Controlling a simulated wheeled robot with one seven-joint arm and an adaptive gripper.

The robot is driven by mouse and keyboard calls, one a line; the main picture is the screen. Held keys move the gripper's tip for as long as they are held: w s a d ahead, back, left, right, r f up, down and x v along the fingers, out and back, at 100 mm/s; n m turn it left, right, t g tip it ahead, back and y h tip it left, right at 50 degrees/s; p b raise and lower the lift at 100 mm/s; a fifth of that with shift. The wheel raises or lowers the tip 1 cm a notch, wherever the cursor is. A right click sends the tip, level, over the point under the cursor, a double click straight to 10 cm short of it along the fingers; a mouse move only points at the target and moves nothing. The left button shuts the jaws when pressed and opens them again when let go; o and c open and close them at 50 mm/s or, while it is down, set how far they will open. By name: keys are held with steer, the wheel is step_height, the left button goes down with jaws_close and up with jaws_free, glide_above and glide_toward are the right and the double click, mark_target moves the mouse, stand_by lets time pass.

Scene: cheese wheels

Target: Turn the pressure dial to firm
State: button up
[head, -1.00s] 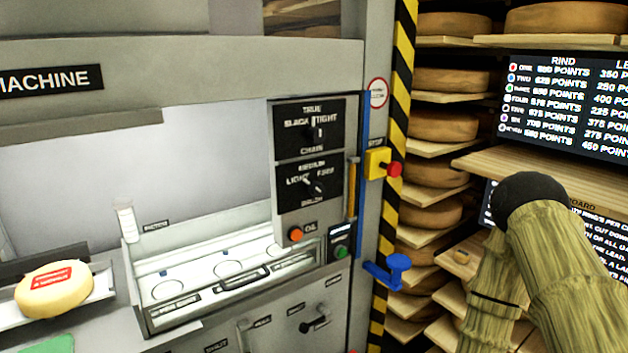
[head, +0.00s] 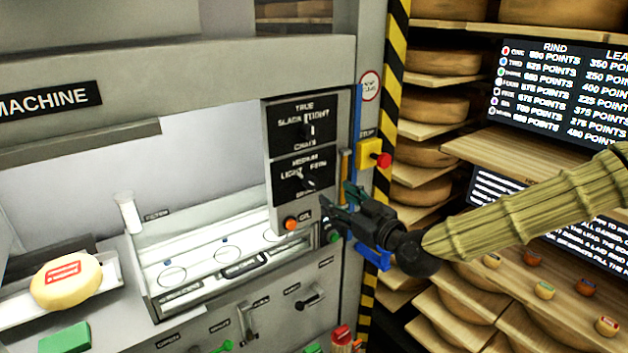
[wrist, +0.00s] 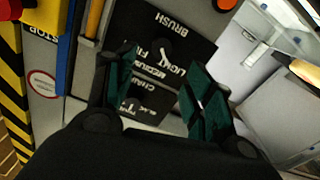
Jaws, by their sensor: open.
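The pressure dial (head: 308,183) is a small knob on the lower black panel, marked light, medium and firm, with "brush" below. In the wrist view the dial (wrist: 164,47) shows upside down, ahead of my fingers. I cannot tell for sure which mark its pointer is on. My gripper (head: 336,203), with dark green fingers, is just right of and below the dial in the head view. In the wrist view my gripper (wrist: 160,62) is open and empty, its fingertips on either side of the dial but seemingly short of it.
The chain dial (head: 307,128) is on the panel above. An orange button (head: 291,224) lies just below the brush panel. A yellow stop box (head: 370,154) with a red button and a blue upright strip (head: 356,120) are to the right. Shelves of cheese stand farther right.

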mark_target(313, 183)
steer(key=p+x, duration=0.4)
steer(key=x, duration=0.6)
steer(key=shift+w+a+f, duration=0.15)
steer(key=shift+w, duration=0.1)
steer(key=c, duration=1)
